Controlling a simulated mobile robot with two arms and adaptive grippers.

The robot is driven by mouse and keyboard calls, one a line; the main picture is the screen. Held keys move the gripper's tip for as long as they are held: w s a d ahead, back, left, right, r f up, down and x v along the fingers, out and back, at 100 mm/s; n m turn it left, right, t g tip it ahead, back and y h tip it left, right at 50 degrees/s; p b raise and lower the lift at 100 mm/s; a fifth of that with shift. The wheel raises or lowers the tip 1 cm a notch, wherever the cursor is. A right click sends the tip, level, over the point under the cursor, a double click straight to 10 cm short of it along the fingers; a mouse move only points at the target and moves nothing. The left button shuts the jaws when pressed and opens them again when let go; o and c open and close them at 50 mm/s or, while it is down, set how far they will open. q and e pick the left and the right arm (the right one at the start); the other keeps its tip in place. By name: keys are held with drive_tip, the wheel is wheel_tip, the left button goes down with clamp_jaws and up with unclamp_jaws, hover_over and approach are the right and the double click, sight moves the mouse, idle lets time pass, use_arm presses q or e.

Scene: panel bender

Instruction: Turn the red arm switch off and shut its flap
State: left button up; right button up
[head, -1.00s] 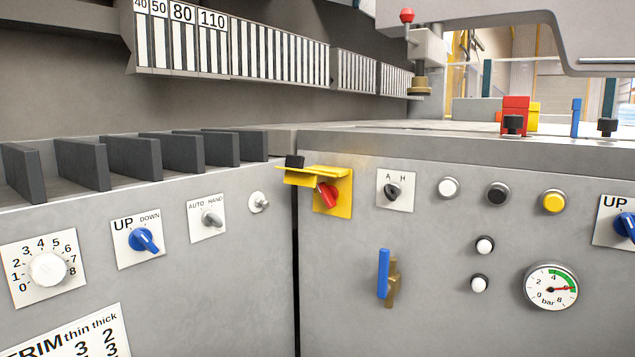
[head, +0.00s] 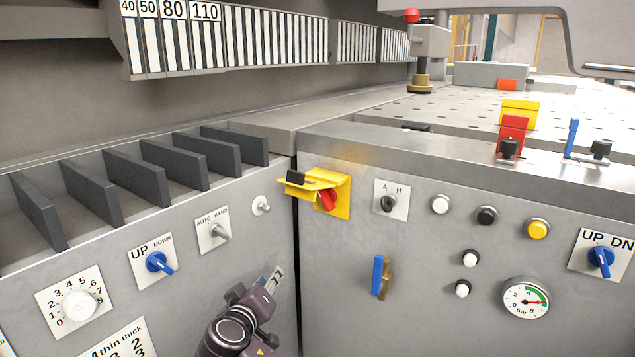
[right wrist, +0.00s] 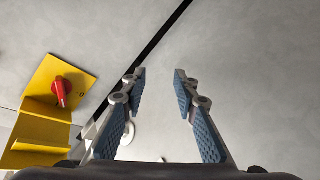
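In the right wrist view the red switch (right wrist: 61,92) and flap (right wrist: 38,134) are at the left, and a small mark shows beside the switch. My right gripper (head: 274,279) is below and left of the switch, apart from it. The wrist view shows its fingers (right wrist: 160,75) open and empty. My left gripper is not in view.
A black gap (head: 297,270) separates the two panels beside the plate. Nearby are the A/H selector (head: 388,203), a silver toggle (head: 261,205), the AUTO/HAND switch (head: 219,231) and a blue lever (head: 377,275). The panel between gripper and switch is clear.

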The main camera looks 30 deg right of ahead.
sight(322, 199)
drive_tip(key=d+r+m+g+h+p, duration=0.1)
drive_tip(key=d+r+m+g+h, duration=0.2)
drive_tip(key=r, duration=0.5)
drive_tip(key=d+r+m+g+h+p, duration=0.1)
drive_tip(key=d+r+m+h, duration=0.25)
drive_tip(key=d+r, duration=0.3)
drive_tip(key=shift+g+h, duration=0.25)
drive_tip(key=shift+g, duration=0.05)
drive_tip(key=x, duration=0.2)
drive_tip(key=b+x, duration=0.1)
drive_tip(key=x, duration=0.2)
drive_tip(key=shift+w+d+r+b, duration=0.15)
drive_tip(key=shift+d+r+b, duration=0.15)
drive_tip(key=shift+d+r, duration=0.1)
drive_tip(key=shift+w+d+n, duration=0.2)
drive_tip(key=shift+d+n, duration=0.05)
drive_tip(key=shift+d, duration=0.15)
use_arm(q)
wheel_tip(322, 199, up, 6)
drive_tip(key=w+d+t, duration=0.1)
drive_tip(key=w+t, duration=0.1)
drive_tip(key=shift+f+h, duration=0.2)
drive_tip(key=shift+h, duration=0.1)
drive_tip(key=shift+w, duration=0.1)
use_arm(e)
drive_tip(key=shift+c, duration=0.3)
clamp_jaws()
